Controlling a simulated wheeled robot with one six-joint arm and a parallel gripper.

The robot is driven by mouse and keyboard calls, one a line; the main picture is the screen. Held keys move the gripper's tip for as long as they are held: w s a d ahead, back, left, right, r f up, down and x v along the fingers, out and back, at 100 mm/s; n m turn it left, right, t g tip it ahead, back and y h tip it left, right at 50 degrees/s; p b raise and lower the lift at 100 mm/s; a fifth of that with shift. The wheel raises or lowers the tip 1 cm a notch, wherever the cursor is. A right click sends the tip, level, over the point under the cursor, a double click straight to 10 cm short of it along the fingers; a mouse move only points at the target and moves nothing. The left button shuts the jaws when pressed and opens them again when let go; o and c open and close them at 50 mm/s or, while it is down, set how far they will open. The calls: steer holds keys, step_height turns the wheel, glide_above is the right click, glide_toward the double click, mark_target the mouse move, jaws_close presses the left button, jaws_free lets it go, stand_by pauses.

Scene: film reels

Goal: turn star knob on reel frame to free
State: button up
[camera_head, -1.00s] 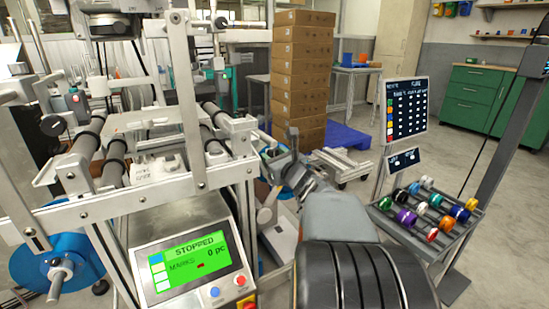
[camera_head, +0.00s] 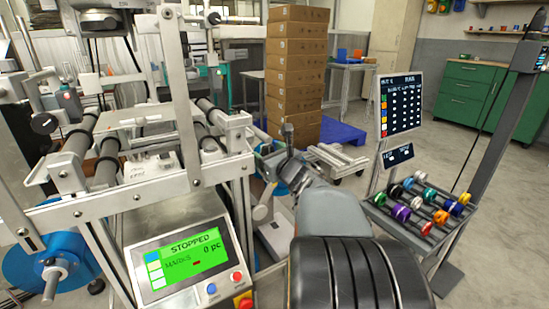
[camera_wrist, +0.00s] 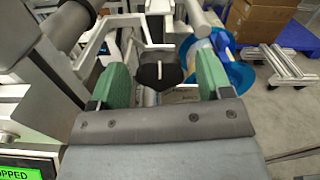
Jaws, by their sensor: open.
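In the wrist view a black lobed knob (camera_wrist: 152,74) with a pale stripe, which looks like the star knob, shows between and beyond my fingers. My gripper (camera_wrist: 160,75) is open, with one green pad on each side of the knob and a gap to it on both sides. Whether the pads reach down to the knob's depth I cannot tell. In the head view my gripper (camera_head: 268,172) is small and partly hidden by my arm, beside the right side of the metal reel frame (camera_head: 193,120). The knob cannot be made out there.
A blue reel (camera_wrist: 236,74) lies just beyond my right finger. Frame bars and a roller (camera_wrist: 70,25) stand close on the left. A control panel (camera_head: 183,258) reads STOPPED. Stacked boxes (camera_head: 296,70), a spool rack (camera_head: 423,232) and a sign (camera_head: 401,100) stand farther off.

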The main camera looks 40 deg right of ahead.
steer(key=s+a+p, duration=0.2)
steer(key=s+p, duration=0.1)
steer(key=s, duration=1)
steer(key=shift+s, duration=0.3)
